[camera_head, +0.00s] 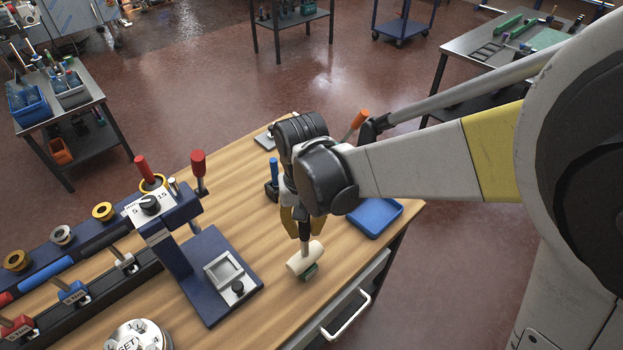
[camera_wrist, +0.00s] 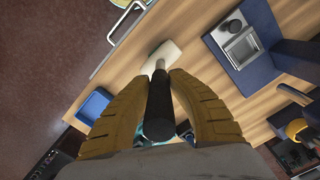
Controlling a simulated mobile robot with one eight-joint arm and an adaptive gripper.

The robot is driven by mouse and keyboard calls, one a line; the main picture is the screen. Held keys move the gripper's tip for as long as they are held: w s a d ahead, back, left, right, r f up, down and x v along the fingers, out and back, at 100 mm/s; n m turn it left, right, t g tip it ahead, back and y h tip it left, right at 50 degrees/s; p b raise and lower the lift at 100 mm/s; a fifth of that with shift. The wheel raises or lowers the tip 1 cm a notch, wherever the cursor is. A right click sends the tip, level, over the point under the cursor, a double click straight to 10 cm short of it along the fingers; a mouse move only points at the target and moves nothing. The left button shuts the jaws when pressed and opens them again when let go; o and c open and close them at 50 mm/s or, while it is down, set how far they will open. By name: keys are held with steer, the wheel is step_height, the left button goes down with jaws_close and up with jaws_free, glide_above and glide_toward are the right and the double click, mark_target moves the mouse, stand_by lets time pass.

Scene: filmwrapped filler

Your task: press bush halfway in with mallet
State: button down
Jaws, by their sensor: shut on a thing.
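The mallet (camera_head: 305,258) has a cream head and a dark handle. Its head is low over the wooden bench near the front edge; I cannot tell whether it touches. My gripper (camera_head: 299,228) is shut on the mallet's handle, with the head below the fingers. In the wrist view, my yellow fingers flank the black handle (camera_wrist: 159,110), and the cream head (camera_wrist: 163,55) shows beyond them. A small dark cylinder (camera_head: 238,287) stands beside a silver square pocket (camera_head: 223,270) on a blue plate, left of the mallet. I cannot tell whether this cylinder is the bush.
The blue press-like fixture (camera_head: 181,243) with a dial stands left of my gripper. Flanged brass rings (camera_head: 103,211) sit on a rack at far left. A blue tray (camera_head: 375,218) lies to the right. Bare bench (camera_head: 268,300) lies between plate and mallet.

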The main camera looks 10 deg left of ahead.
stand_by(0.6)
steer(key=shift+r+p, duration=1.75)
steer(key=shift+r, duration=0.8)
steer(key=shift+f, duration=0.15)
